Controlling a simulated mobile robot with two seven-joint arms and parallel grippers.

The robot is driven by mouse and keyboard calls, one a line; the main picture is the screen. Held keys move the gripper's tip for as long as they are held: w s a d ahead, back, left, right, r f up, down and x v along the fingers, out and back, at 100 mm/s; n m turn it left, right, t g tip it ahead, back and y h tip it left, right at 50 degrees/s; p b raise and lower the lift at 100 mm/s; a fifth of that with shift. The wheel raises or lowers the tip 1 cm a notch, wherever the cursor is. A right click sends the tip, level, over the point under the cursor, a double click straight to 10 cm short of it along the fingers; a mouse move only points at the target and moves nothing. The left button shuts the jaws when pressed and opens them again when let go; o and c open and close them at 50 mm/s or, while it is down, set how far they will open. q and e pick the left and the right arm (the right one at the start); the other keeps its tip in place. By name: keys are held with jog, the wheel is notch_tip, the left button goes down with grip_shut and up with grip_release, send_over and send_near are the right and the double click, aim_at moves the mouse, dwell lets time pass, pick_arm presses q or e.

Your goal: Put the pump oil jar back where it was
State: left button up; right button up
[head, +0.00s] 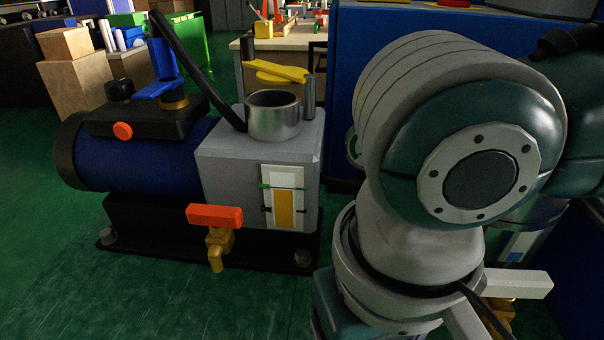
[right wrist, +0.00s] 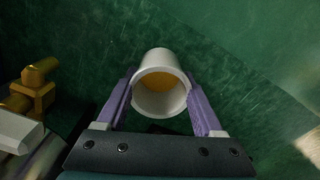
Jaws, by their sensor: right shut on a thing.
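The pump oil jar (right wrist: 160,62) is a white, round, open-topped jar with amber oil (right wrist: 162,92) inside. In the right wrist view it sits between the two purple fingers of my right gripper (right wrist: 162,100), which is shut on it. I look down into its mouth, with green floor beyond. Its base and its height above the floor cannot be told. In the head view my right arm fills the right side and hides the gripper and jar. My left gripper is not in view.
A blue-and-grey pump (head: 258,160) with an orange-handled brass tap (head: 215,216) stands left of my arm. A white-handled brass valve (right wrist: 40,92) is close left of the gripper. A blue cabinet (head: 345,90) stands behind. Green floor (head: 150,305) is clear at front left.

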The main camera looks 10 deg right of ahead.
jog(key=shift+f, duration=0.3)
jog(key=o, duration=1.5)
notch_tip(320, 180, up, 12)
jog(key=p, duration=0.4)
jog(key=shift+r, duration=0.1)
